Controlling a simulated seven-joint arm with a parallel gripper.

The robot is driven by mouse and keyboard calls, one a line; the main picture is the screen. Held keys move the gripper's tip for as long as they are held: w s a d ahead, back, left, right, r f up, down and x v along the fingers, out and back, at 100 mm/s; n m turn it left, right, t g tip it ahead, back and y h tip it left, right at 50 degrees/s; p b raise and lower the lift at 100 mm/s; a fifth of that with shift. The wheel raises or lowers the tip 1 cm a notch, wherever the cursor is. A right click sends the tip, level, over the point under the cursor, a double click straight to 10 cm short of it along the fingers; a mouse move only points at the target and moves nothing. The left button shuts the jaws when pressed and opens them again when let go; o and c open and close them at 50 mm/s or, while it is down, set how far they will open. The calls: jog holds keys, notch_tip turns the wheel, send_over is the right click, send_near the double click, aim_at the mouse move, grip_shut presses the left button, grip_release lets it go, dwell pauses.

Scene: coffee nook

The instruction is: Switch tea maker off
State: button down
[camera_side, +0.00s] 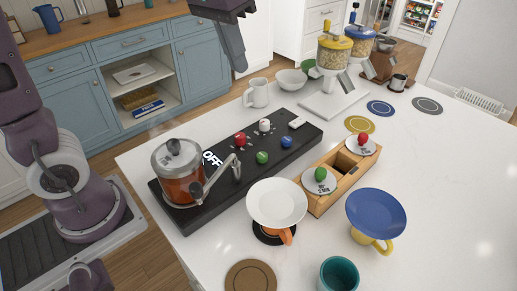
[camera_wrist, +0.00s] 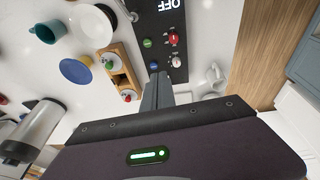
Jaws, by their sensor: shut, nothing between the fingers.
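The tea maker is a long black base (camera_side: 235,165) on the white counter, with a glass pot (camera_side: 180,185) of reddish-brown liquid at its left end. White "OFF" lettering (camera_side: 212,158) shows on the base. Red (camera_side: 240,139), white (camera_side: 265,125), green (camera_side: 262,157) and blue (camera_side: 286,141) knobs stand on it, with a small white switch (camera_side: 297,122) near the right end. My gripper (camera_side: 239,66) is shut and empty, high above and behind the base. In the wrist view its fingers (camera_wrist: 157,80) point toward the knobs and may hide the switch.
A white mug (camera_side: 258,93) and grain dispensers (camera_side: 333,52) stand behind. Clear counter lies at right.

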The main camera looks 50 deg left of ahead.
jog(key=s+f+t, duration=0.1)
jog(key=s, duration=0.5)
jog(key=s+f, duration=0.1)
jog(key=s, duration=0.4)
jog(key=s+f+t, duration=0.1)
jog(key=s+f, duration=0.1)
jog(key=s, duration=0.4)
jog(key=shift+s+a+f+t+y, duration=0.1)
jog(key=shift+s+t+y, duration=0.2)
jog(key=w+r+g, duration=0.1)
jog(key=w+r, duration=0.1)
jog(key=w, duration=0.7)
jog(key=w+r, duration=0.3)
jog(key=w, duration=0.6)
jog(key=w+f, duration=0.3)
jog(key=w, duration=0.4)
jog(key=w+d+f+g, duration=0.1)
jog(key=w+f, duration=0.2)
jog(key=w, duration=0.5)
jog(key=shift+d+f, duration=0.2)
jog(key=shift+f, duration=0.15)
